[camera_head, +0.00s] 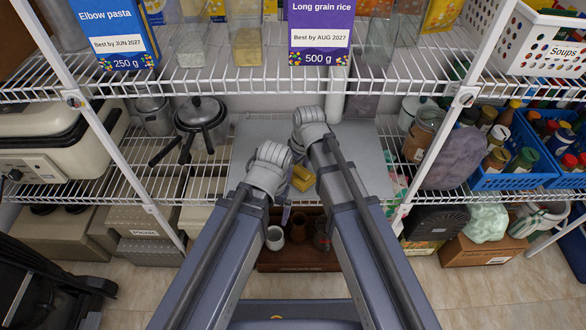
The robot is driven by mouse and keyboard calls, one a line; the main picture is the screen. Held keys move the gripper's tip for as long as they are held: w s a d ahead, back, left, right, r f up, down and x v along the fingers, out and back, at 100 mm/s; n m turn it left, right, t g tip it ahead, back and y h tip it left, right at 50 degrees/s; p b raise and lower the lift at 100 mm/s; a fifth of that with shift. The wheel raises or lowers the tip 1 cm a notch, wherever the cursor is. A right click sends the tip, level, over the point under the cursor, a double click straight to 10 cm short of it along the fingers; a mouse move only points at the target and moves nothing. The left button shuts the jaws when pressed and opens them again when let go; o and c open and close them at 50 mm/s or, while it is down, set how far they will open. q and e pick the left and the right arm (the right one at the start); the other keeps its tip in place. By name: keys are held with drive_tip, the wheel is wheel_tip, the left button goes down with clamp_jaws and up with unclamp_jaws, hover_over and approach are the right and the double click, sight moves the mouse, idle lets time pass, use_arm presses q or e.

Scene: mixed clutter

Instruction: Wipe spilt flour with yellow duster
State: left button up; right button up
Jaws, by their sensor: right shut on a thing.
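A yellow block-like piece, which looks like the yellow duster (302,178), shows between my two arms, over the grey board on the middle shelf. My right gripper (304,165) is at the yellow duster and shut on it; its fingers are mostly hidden behind my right wrist. My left wrist is left of the duster, and my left gripper (286,212) is almost wholly hidden below it, so its jaws cannot be read. The grey board (257,133) lies on the wire shelf. I cannot make out any spilt flour on it; my arms cover part of the board.
An upper wire shelf (225,82) spans above the board. Pots (203,125) stand left; jars, a mauve bag (455,157) and a blue basket (512,178) stand right. White posts flank the middle bay. A brown crate (285,262) with cups sits below.

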drive_tip(key=shift+d+f, duration=0.1)
drive_tip(key=shift+d, duration=1.1)
drive_tip(key=shift+a, duration=0.95)
drive_tip(key=shift+a, duration=0.2)
drive_tip(key=shift+a, duration=0.9)
